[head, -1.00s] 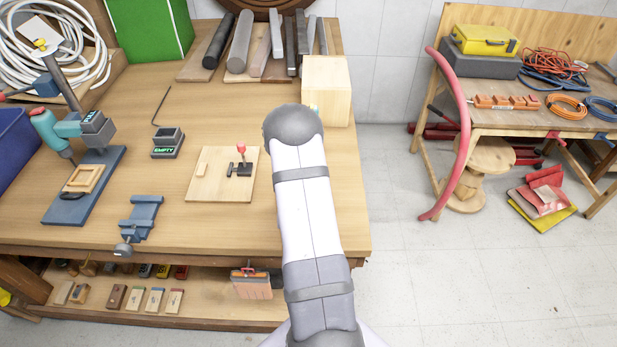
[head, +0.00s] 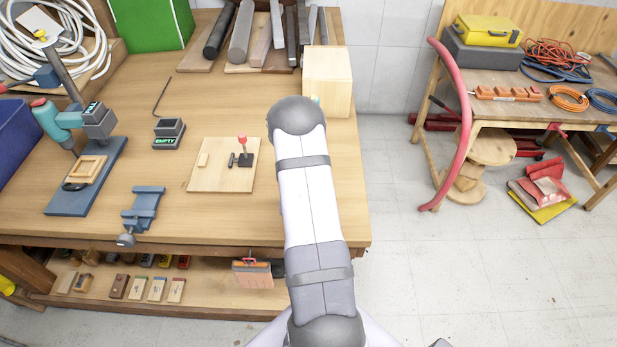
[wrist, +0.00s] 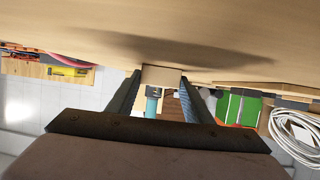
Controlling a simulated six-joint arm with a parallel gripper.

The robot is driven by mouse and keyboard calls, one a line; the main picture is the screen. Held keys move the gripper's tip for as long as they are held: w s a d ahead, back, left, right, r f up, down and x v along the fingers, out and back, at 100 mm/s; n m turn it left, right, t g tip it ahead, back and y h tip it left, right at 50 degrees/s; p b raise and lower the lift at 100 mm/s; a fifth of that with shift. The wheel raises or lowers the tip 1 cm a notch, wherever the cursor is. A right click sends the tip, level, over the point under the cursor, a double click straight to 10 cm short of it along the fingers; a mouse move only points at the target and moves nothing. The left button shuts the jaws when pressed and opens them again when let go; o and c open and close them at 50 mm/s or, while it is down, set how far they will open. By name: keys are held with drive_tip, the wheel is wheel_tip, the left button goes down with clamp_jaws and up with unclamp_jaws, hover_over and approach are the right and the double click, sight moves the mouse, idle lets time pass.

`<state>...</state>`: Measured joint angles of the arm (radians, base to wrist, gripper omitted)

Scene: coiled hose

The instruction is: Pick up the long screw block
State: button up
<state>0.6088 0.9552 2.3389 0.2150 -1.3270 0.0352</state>
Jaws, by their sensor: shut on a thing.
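My gripper (wrist: 161,84) shows in the wrist view with its two dark fingers on either side of a small tan block (wrist: 162,76). The fingers are shut on it. I cannot tell from its visible face whether this is the long screw block. A teal cylinder (wrist: 152,104) shows between the fingers beyond the block. In the head view my arm hides the gripper and the held block. Several small wooden blocks with coloured ends stand on the shelf under the bench, among them a tan one (head: 157,289).
A pale wooden cube (head: 328,82) stands at the bench's back right, beside my arm. A thin board (head: 215,182) carries a red-knobbed clamp (head: 243,155). A blue vise (head: 145,205) and the EMPTY box (head: 168,134) are further left. The bench top between them is largely clear.

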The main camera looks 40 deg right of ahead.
drive_tip(key=shift+r, duration=0.2)
wheel_tip(320, 180, up, 10)
drive_tip(key=b, duration=0.1)
drive_tip(key=shift+f+b, duration=0.2)
drive_tip(key=shift+b, duration=0.1)
idle(0.4)
